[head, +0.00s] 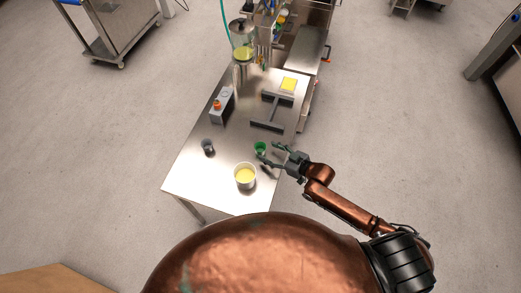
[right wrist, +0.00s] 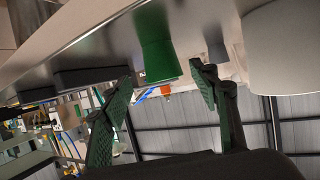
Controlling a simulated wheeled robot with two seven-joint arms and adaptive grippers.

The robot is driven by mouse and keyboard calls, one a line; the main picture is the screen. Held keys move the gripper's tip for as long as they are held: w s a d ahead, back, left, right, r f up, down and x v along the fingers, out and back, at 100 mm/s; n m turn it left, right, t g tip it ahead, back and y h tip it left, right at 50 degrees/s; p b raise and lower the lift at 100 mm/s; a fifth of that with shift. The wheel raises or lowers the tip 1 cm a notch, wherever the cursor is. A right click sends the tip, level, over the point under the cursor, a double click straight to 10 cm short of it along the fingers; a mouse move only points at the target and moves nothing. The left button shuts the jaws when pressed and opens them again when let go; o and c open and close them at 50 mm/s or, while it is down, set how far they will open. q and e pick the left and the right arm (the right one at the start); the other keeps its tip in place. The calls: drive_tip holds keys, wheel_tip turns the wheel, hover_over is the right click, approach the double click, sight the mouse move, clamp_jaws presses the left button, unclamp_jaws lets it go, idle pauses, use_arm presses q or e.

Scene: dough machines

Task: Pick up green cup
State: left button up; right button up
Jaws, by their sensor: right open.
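The green cup (head: 260,148) stands on the steel table (head: 225,186) near its right edge. My right gripper (head: 271,156) reaches in from the right, its fingers open close beside the cup. In the right wrist view the green cup (right wrist: 155,45) appears upside down, beyond and between the two open fingers of the gripper (right wrist: 165,92). Whether the fingers overlap the cup in depth is hard to tell. Nothing is held. My left gripper is not in view.
A white container with yellow contents (head: 245,177) stands just in front of the cup. A small grey cup (head: 208,147) is to the left. A grey box with an orange button (head: 221,105) and a dark H-shaped frame (head: 271,109) are further back, near a dispensing machine (head: 243,45).

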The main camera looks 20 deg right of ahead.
sight(263, 154)
drive_tip(key=x, duration=0.4)
drive_tip(key=shift+a+f+b, duration=0.15)
drive_tip(key=shift+a+b, duration=0.05)
drive_tip(key=shift+b, duration=0.1)
drive_tip(key=c, duration=1.1)
